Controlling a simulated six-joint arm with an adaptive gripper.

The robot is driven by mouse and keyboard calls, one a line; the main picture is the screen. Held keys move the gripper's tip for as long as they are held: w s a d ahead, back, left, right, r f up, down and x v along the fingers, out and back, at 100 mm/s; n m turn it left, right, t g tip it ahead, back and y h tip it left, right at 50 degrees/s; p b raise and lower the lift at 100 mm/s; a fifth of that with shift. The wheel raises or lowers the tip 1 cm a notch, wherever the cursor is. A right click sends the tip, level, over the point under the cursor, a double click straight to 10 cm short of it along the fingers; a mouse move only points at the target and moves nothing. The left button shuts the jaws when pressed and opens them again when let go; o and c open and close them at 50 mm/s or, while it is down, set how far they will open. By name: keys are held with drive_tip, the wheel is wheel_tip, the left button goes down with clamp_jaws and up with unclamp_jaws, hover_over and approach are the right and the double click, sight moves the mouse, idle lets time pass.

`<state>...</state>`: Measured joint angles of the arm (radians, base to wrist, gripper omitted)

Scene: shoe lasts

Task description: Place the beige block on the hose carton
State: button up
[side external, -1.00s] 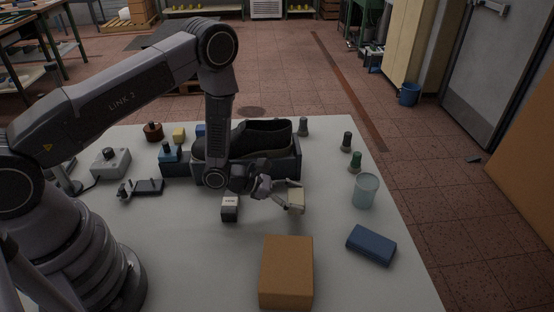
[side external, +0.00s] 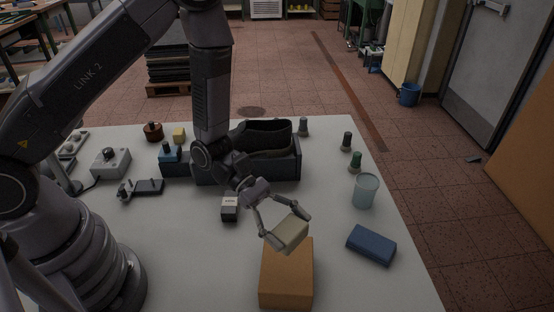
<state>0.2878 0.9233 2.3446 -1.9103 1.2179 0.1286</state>
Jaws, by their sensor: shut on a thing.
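The beige block (side external: 291,232) is held tilted between the fingers of my gripper (side external: 288,230), which is shut on it. In the picture the block overlaps the back edge of the orange-brown box (side external: 287,276), which looks like the hose carton. The block seems to be above the table near the back of that box; I cannot tell whether they touch. The box stands at the front of the table with its flat top bare.
A small black-and-white box (side external: 230,208) stands left of my gripper. A blue case (side external: 371,245) and a translucent cup (side external: 366,190) stand to the right. A dark open bin (side external: 283,165) is behind. The table (side external: 195,270) is clear left of the orange-brown box.

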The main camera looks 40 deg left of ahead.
sight(287, 262)
wheel_tip(287, 262, down, 7)
drive_tip(key=shift+s+f, duration=0.1)
idle(0.4)
drive_tip(key=o, duration=1.2)
drive_tip(key=shift+f, duration=0.15)
